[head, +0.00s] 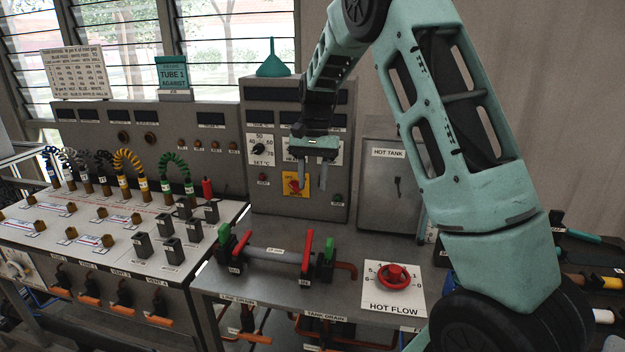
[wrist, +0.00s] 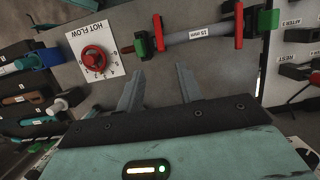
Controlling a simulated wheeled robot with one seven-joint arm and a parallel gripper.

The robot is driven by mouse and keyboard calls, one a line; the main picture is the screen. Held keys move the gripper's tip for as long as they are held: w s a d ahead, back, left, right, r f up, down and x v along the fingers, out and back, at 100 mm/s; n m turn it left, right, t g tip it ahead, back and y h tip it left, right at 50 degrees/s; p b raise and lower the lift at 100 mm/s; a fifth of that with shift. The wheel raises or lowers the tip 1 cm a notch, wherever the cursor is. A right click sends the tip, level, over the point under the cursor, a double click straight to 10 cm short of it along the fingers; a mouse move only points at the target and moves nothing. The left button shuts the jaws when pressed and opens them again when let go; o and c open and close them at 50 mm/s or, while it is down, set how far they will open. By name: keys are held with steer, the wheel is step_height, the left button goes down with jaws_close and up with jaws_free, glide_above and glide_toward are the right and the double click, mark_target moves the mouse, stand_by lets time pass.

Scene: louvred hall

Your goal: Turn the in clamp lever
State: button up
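A grey tube marked 15 mm (head: 275,254) lies between two clamps on the bench. The left clamp has a green block (head: 224,233) and a slanted red lever (head: 240,246). The right clamp has a green block (head: 328,246) and a red lever (head: 307,250) that stands up. The small labels under them are too blurred to tell which is the in clamp. In the wrist view the red levers (wrist: 158,33) and (wrist: 239,25) lie beyond my fingertips. My gripper (head: 315,178) is open and empty, pointing down above and behind the tube; its spread fingers show in the wrist view (wrist: 158,75).
A red HOT FLOW knob (head: 394,276) sits right of the clamps. Behind stand a control box (head: 340,208) with a yellow switch plate and a grey HOT TANK box (head: 388,188). Several grey blocks and looped hoses (head: 130,165) crowd the left bench.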

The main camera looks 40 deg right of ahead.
steer(key=c, duration=0.7)
steer(key=shift+s+n, duration=0.15)
steer(key=shift+n, duration=0.55)
jaws_close()
steer(key=n+h+p, duration=0.2)
steer(key=n+p, duration=0.4)
steer(key=n, duration=2.1)
glide_above(307, 246)
steer(key=s+a+n+t, duration=0.1)
steer(key=a+n+t, duration=0.1)
steer(key=n, duration=0.6)
steer(key=f, duration=0.3)
steer(key=f+p, duration=0.1)
steer(key=f, duration=0.2)
steer(key=f+p, duration=0.1)
steer(key=f, duration=0.2)
steer(key=shift+s, duration=0.35)
steer(key=shift+w+d+f+p, duration=0.4)
steer(key=shift+w+d+f, duration=0.2)
steer(key=shift+d+f, duration=0.15)
steer(key=shift+w+d+f, duration=0.3)
steer(key=shift+d+f, duration=0.05)
steer(key=shift+f, duration=0.25)
